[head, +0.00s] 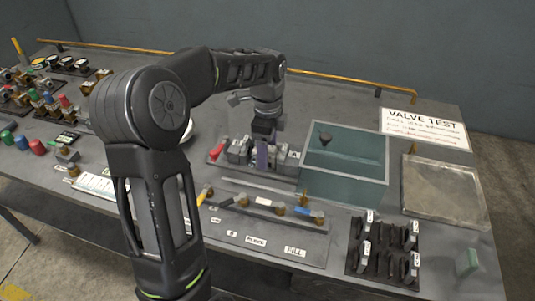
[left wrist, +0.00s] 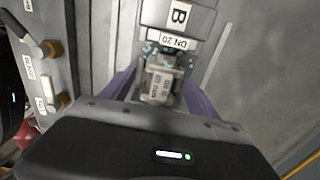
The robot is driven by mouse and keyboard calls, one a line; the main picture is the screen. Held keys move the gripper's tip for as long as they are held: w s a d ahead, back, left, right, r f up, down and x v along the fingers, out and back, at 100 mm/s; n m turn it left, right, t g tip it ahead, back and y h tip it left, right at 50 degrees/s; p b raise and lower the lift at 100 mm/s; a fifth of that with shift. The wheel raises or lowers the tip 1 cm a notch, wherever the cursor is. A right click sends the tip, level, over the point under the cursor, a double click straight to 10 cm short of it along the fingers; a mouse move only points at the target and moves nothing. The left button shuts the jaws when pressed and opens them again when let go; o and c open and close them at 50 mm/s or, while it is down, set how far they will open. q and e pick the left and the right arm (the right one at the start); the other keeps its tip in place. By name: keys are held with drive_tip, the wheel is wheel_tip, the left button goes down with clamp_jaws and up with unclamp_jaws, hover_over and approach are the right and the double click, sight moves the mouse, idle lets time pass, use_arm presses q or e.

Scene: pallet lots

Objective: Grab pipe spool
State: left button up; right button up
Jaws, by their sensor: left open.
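My left gripper (head: 262,157) reaches down over a row of grey metal fittings (head: 238,151) in the middle of the table. Its purple fingers are open. In the left wrist view, the fingers (left wrist: 158,92) stand on either side of a small grey metal piece (left wrist: 160,78), apparently the pipe spool. My right gripper is not in view.
A clear teal-tinted box (head: 345,179) stands close to the right of the gripper. A panel with colored-handled valves (head: 262,201) lies in front. A black rack (head: 385,252) and a flat framed tray (head: 444,188) are at the right. A yellow rail (head: 345,81) runs along the back.

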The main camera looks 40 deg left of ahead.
use_arm(q)
drive_tip(key=shift+c, duration=0.2)
clamp_jaws()
idle(0.6)
